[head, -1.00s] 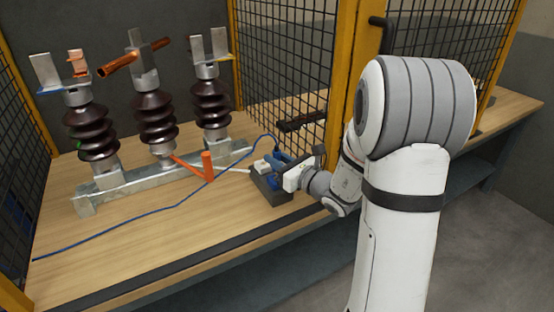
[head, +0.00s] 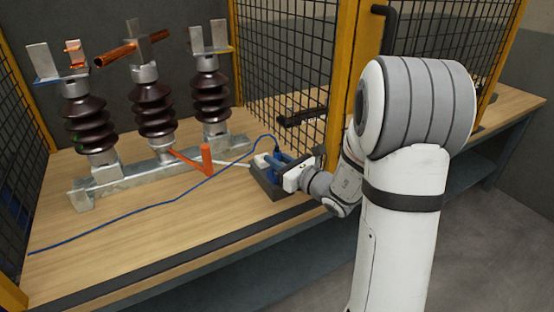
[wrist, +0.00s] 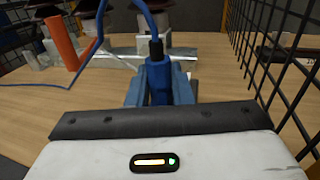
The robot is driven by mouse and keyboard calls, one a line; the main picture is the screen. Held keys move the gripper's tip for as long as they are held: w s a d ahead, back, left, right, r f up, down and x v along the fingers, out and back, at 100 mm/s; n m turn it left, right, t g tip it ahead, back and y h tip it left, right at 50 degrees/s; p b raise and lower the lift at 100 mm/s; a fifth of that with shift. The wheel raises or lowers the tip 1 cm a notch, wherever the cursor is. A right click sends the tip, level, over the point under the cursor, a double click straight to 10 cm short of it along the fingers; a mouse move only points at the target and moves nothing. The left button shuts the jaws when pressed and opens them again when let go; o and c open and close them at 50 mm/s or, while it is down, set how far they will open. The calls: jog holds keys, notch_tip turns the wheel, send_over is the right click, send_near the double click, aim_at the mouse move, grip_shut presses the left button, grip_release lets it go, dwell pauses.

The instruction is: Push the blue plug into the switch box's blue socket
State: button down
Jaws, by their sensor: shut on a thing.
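The blue plug (wrist: 158,82) is upright between my gripper's two blue-grey fingers (wrist: 158,92) in the wrist view. A black collar and a blue cable (wrist: 148,22) rise from its top. My gripper is shut on the plug. In the head view the gripper (head: 285,165) is low over the bench, at the dark switch box (head: 272,192). The plug (head: 277,151) shows small there, above or at the box. The blue socket and the plug's lower end are hidden by the fingers and gripper body, so I cannot tell whether they touch.
The blue cable trails left across the wooden bench (head: 150,235). An orange lever (head: 207,160) and a metal rail (head: 140,172) with brown insulators (head: 155,108) stand left of the box. A black mesh guard (head: 285,70) and yellow post (head: 350,70) are close on the right.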

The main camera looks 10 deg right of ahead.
jog(key=shift+f+b, duration=0.3)
jog(key=shift+f, duration=0.1)
jog(key=c, duration=1.2)
grip_release()
jog(key=shift+r, duration=0.1)
jog(key=shift+r, duration=0.1)
notch_tip(320, 180, up, 10)
jog(key=p, duration=0.3)
jog(key=shift+a, duration=0.1)
